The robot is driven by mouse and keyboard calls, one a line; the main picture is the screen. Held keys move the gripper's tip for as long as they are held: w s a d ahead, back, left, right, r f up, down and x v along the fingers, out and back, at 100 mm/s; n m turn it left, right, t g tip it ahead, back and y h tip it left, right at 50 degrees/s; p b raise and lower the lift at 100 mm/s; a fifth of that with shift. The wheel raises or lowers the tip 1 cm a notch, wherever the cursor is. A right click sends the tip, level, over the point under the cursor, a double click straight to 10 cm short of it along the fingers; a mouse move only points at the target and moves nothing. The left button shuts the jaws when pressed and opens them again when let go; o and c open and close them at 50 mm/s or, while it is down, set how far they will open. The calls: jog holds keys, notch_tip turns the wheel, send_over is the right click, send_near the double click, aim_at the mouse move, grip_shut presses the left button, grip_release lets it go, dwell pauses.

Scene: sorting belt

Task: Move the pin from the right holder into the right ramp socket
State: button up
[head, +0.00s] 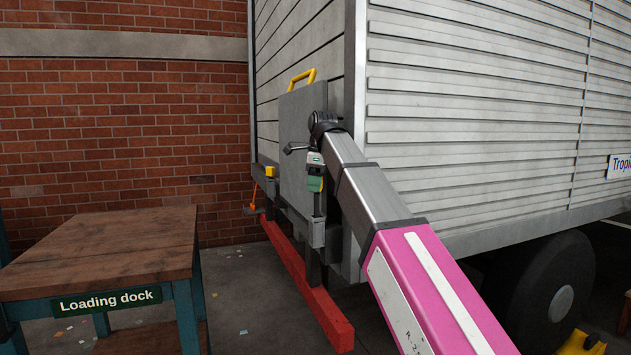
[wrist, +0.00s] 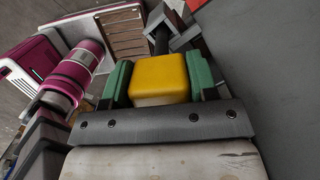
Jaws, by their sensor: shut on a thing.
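My gripper (head: 316,180) is at the lower right edge of the truck's raised grey ramp panel (head: 296,140). In the wrist view its green fingers (wrist: 160,82) are shut on the yellow head of the pin (wrist: 160,72), one finger on each side. A grey bracket (head: 317,234) sits just below the gripper in the head view. I cannot tell whether it is the right holder or the right ramp socket, or whether the pin's lower end is inside it. Another yellow block (head: 271,171) sits at the ramp's left side.
A wooden-topped table (head: 105,250) marked "Loading dock" stands at the left. A red beam (head: 310,295) runs low under the truck's rear. The panel has a yellow handle (head: 302,79) on top. An orange piece (head: 254,194) hangs at the left. Floor between table and truck is mostly clear.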

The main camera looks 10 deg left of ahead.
aim_at(316, 203)
jog(key=shift+f, duration=3.15)
jog(key=o, duration=1.2)
jog(key=shift+c, duration=0.2)
